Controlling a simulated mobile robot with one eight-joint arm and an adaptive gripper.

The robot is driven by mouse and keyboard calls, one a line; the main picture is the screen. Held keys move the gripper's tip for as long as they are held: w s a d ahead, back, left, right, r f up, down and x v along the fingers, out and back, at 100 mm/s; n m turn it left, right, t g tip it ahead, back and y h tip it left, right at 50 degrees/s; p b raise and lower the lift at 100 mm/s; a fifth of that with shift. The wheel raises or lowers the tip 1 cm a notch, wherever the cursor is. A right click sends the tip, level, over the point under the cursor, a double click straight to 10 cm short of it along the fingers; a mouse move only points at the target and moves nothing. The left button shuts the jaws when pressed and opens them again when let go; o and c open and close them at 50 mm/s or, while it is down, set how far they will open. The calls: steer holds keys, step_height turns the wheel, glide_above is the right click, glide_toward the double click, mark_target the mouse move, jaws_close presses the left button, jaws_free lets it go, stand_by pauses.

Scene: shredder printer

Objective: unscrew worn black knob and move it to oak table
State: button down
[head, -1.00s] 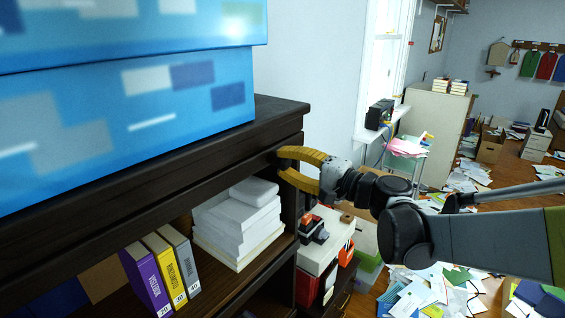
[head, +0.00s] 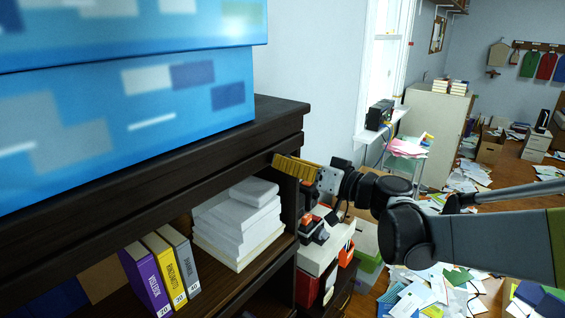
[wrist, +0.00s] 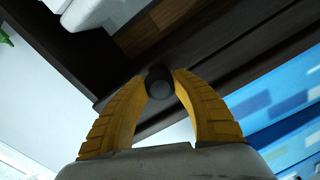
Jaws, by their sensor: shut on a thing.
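The black knob (wrist: 158,82) shows in the wrist view as a dark round piece between the two yellow fingertips. My gripper (wrist: 160,80) is shut on it, one finger against each side. In the head view my gripper (head: 280,162) reaches the right end of the dark shelf unit, just below its top edge, with its yellow fingers seen overlapping from the side. The knob is hidden there. I cannot tell whether the knob is still attached to the shelf unit. I cannot make out an oak table for certain.
The dark shelf unit (head: 285,118) bears large blue boxes (head: 190,95) and holds white paper stacks (head: 237,225) and binders (head: 160,270). A white box (head: 318,253) with small items stands below my gripper. Papers litter the floor at right.

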steer(key=n, duration=0.5)
steer(key=shift+n, duration=0.6)
steer(key=n, duration=0.3)
steer(key=shift+s+d, duration=0.35)
steer(key=shift+d, duration=0.05)
steer(key=shift+v, duration=1)
